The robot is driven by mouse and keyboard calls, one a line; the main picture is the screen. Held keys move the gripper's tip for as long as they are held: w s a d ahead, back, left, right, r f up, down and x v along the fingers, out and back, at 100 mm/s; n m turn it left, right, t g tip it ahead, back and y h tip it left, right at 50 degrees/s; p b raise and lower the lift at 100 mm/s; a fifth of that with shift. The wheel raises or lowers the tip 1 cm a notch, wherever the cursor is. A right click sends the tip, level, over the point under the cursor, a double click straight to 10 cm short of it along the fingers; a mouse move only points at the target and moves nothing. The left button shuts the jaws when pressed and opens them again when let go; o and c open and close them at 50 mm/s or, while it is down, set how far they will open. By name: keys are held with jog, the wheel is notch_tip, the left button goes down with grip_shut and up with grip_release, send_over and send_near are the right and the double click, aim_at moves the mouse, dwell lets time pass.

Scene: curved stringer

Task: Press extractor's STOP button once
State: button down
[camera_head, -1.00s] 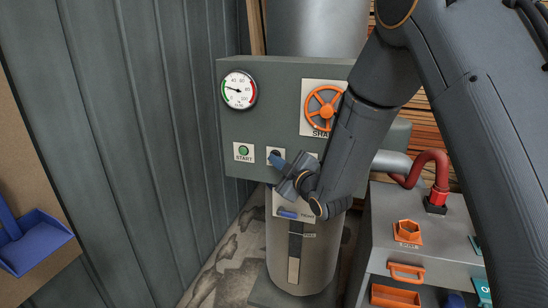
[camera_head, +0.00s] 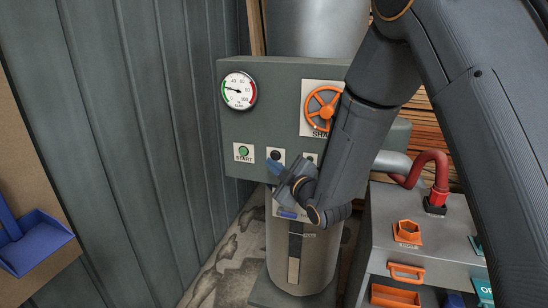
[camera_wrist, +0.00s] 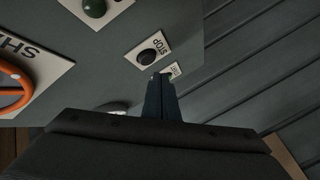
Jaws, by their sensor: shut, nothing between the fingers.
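The STOP button (camera_head: 276,155) is a black round knob on a white plate, between the green START button (camera_head: 243,151) and a partly hidden third plate (camera_head: 311,158). It also shows in the wrist view, black with its STOP label upside down (camera_wrist: 147,57). My gripper (camera_head: 272,166) is shut and empty, its blue fingertips just below the STOP button in the head view. In the wrist view the closed fingers (camera_wrist: 160,82) point toward the panel, slightly right of and below the knob; I see no contact. How far the tips stand from the panel is unclear.
The grey-green extractor panel (camera_head: 290,85) carries a pressure gauge (camera_head: 239,91) and an orange handwheel (camera_head: 322,108). A grey cylinder (camera_head: 300,258) stands below. A grey cabinet (camera_head: 385,215) with a red hose (camera_head: 436,170) is at right. A blue dustpan (camera_head: 36,250) hangs at left.

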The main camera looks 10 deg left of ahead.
jog(key=s, duration=0.4)
jog(key=shift+a, duration=0.15)
dwell(0.6)
jog(key=s+d+f+m+g+h, duration=0.1)
jog(key=d+f+m+h, duration=0.15)
jog(key=d, duration=0.55)
jog(key=s+d+f+m+g+h, duration=0.1)
jog(key=d+f+m+g+h, duration=0.2)
jog(key=d, duration=0.4)
jog(key=s+d+f+m+h, duration=0.1)
jog(key=d+m+h, duration=0.25)
jog(key=d, duration=0.45)
jog(key=s+d+m+g+h, duration=0.1)
jog(key=s+d+m+g, duration=0.2)
jog(key=s+d, duration=0.3)
jog(key=s+d+f+m+g+h, duration=0.1)
jog(key=s+d+m+g, duration=0.3)
jog(key=s, duration=0.9)
jog(key=d+m+b, duration=0.1)
jog(key=d+m, duration=0.1)
jog(key=d, duration=0.1)
jog(key=shift+s+d+f+g, duration=0.25)
jog(key=shift+s+f+g, duration=0.05)
jog(key=shift+s, duration=0.05)
